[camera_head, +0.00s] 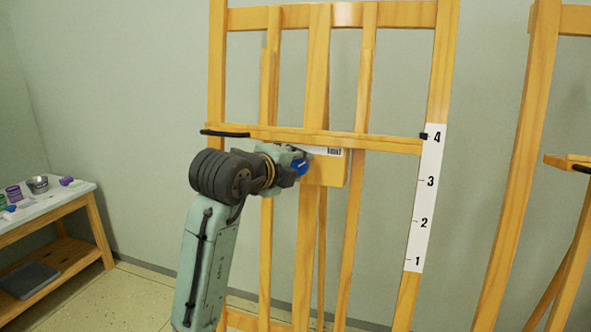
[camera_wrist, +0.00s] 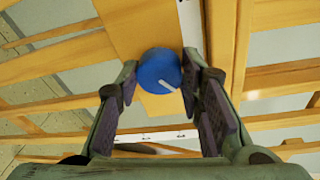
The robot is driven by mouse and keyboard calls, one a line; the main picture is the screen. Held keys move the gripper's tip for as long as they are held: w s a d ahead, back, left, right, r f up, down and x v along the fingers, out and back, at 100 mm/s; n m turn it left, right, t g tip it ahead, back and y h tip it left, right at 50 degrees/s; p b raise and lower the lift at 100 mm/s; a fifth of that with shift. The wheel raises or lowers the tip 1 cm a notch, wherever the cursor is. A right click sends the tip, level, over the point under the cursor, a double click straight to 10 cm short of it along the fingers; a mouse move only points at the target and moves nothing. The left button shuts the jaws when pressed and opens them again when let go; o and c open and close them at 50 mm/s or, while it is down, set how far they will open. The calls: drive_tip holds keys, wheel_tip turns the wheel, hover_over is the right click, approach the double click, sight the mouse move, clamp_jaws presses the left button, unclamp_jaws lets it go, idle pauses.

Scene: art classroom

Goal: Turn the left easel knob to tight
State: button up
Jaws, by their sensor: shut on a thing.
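The left easel (camera_head: 308,60) is a light wooden frame that fills the middle of the head view. The blue round knob (camera_head: 301,165) sits on a wooden block (camera_head: 333,170) just under the easel's crossbar. In the wrist view the knob (camera_wrist: 157,71) shows a white pointer mark that points to the lower right. My gripper (camera_head: 291,168) is at the knob, with one finger on each side, shut on it. In the head view my gripper hides part of the knob. The small print on the white label (camera_head: 328,152) above the block is too small to read.
A white strip (camera_head: 424,200) numbered 1 to 4 runs down the easel's right post. A second easel (camera_head: 515,150) stands at the right. A low table (camera_head: 45,207) with small pots is at the far left. Bare floor lies between that table and the easel.

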drive_tip(key=shift+m, duration=0.6)
drive_tip(key=o, duration=1.2)
drive_tip(key=shift+c, duration=0.2)
